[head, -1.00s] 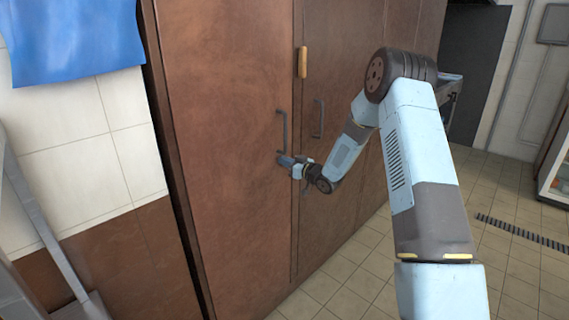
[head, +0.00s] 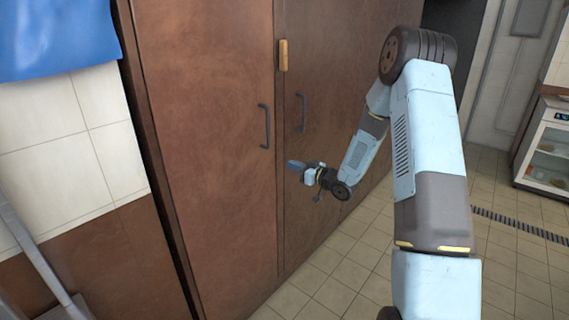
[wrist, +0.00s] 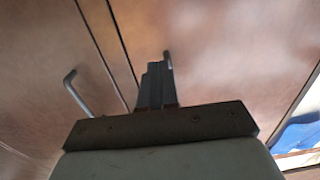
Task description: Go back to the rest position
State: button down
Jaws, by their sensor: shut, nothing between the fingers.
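My gripper (head: 292,164) is shut and empty in front of the brown wooden cabinet (head: 205,150) in the head view. It is below and to the right of the left door's dark handle (head: 265,126) and apart from it. In the wrist view my shut gripper (wrist: 156,68) points toward the cabinet doors (wrist: 225,50). My arm reaches in from the right of the head view, bent at the elbow.
The right door's handle (head: 301,113) and a small wooden block (head: 283,55) are close by on the cabinet front. A glass-fronted case (head: 548,150) stands at the far right. Tiled floor (head: 340,262) lies open between. A blue cloth (head: 55,35) hangs at the upper left.

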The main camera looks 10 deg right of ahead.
jog(key=s+d+r+m+g+h, duration=0.15)
jog(key=s+d+r+h, duration=0.35)
jog(key=r, duration=0.5)
jog(key=s+d+r+m+h, duration=0.3)
jog(key=s+r+h, duration=0.4)
jog(key=s+r, duration=0.15)
jog(key=s+a+r+m+g, duration=0.1)
jog(key=s+r+m+g, duration=0.1)
jog(key=s, duration=1.3)
jog(key=s+r+m+g, duration=0.2)
jog(key=s+r+g, duration=0.1)
jog(key=s, duration=1.3)
jog(key=shift+s+a+g, duration=0.3)
jog(key=shift+a+g, duration=0.1)
jog(key=shift+g, duration=0.15)
